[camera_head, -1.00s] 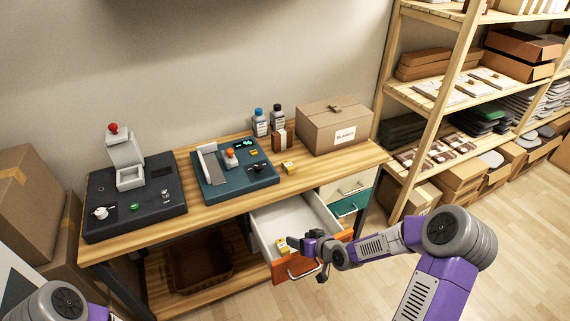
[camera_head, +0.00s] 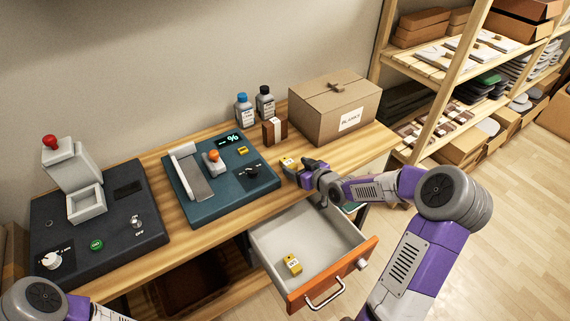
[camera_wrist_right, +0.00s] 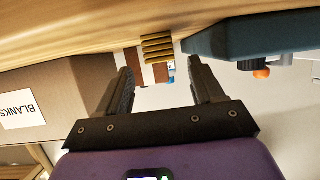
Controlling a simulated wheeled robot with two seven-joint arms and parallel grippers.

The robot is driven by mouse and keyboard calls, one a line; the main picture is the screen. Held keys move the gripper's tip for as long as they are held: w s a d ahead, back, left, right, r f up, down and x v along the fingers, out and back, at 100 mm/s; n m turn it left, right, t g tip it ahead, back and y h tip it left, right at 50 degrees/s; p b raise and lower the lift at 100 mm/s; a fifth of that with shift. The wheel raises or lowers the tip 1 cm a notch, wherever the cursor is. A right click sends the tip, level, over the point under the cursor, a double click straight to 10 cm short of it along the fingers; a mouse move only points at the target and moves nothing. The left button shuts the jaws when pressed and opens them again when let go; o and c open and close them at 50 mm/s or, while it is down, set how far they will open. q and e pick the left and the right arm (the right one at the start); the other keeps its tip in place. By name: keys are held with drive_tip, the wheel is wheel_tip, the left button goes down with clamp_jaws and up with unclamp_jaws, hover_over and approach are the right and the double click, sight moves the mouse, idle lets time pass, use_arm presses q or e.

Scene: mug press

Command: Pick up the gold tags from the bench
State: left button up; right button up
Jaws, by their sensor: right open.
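A small stack of gold tags (camera_head: 287,163) lies on the wooden bench, right of the teal machine. In the right wrist view the gold stack (camera_wrist_right: 157,47) shows as several layers, ahead of and between the fingers. My right gripper (camera_head: 303,174) is open and empty, close beside the tags at the bench's front edge. Its two dark fingers (camera_wrist_right: 160,80) stand apart in the wrist view, and I cannot tell whether they touch the tags. Another gold piece (camera_head: 293,265) with a pale label lies in the open drawer (camera_head: 323,237). My left gripper is out of view.
The teal machine (camera_head: 228,187) stands left of the tags, and a dark machine (camera_head: 118,235) farther left. A brown-and-white small box (camera_head: 274,131), two bottles (camera_head: 244,111) and a BLANKS carton (camera_head: 333,105) stand behind. The orange-fronted drawer juts out below.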

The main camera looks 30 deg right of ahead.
sight(290, 163)
drive_tip(key=shift+w+a+f, duration=0.1)
drive_tip(key=shift+w+f, duration=0.25)
drive_tip(key=shift+w, duration=0.05)
drive_tip(key=b+x, duration=0.2)
drive_tip(key=x, duration=0.1)
drive_tip(key=shift+w+a+f, duration=0.15)
drive_tip(key=shift+w, duration=0.05)
drive_tip(key=shift+w+f+b, duration=0.1)
drive_tip(key=shift+w+b, duration=0.2)
drive_tip(key=shift+w, duration=0.15)
drive_tip(key=c, duration=1.1)
